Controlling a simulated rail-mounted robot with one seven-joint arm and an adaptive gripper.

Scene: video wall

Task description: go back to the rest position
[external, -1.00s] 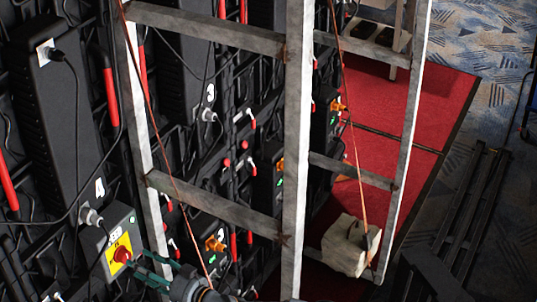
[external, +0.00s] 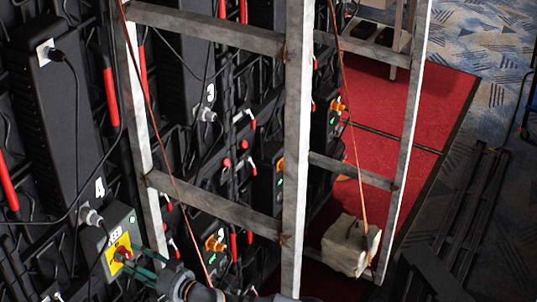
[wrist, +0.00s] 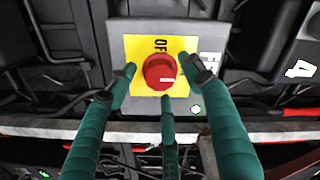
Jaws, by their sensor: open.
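My gripper (external: 136,264) has green fingers and is at the bottom left of the external view, close to a grey box with a yellow plate and a red rotary knob (external: 122,253). In the wrist view the open fingers (wrist: 152,90) stand around the red knob (wrist: 160,72), one at each side and one below. The yellow plate (wrist: 136,50) reads OFF above the knob. A green light (wrist: 195,109) glows at the lower right of the box. I cannot tell whether any finger touches the knob.
A grey metal frame (external: 296,150) with crossbars stands beside the video wall's back. Cables hang from the black modules (external: 45,120). A white block (external: 345,247) sits low behind the frame. Red carpet (external: 390,130) lies beyond. In the wrist view a metal bar (wrist: 40,125) crosses under the box.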

